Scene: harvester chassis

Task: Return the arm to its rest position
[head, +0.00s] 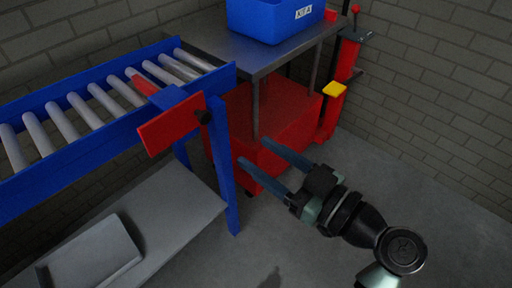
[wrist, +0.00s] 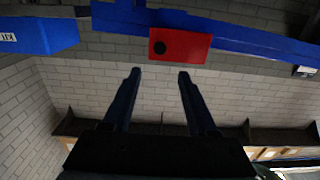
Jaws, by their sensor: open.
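My gripper (head: 252,152) is open, with its two dark blue fingers apart and nothing between them. In the head view my arm enters at the lower right and the fingers point up and left. They show in front of the red cabinet below the metal table, right of the conveyor's blue leg; I cannot tell the exact gap. In the wrist view the open gripper (wrist: 159,76) has only brick wall showing between its fingers.
A blue roller conveyor (head: 105,84) with a red plate (head: 172,124) stands at left. A metal table (head: 250,58) holds a blue bin (head: 270,20). A red stand (head: 340,88) is behind. A grey shelf (head: 180,198) is lower left. Floor (head: 440,185) at right looks clear.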

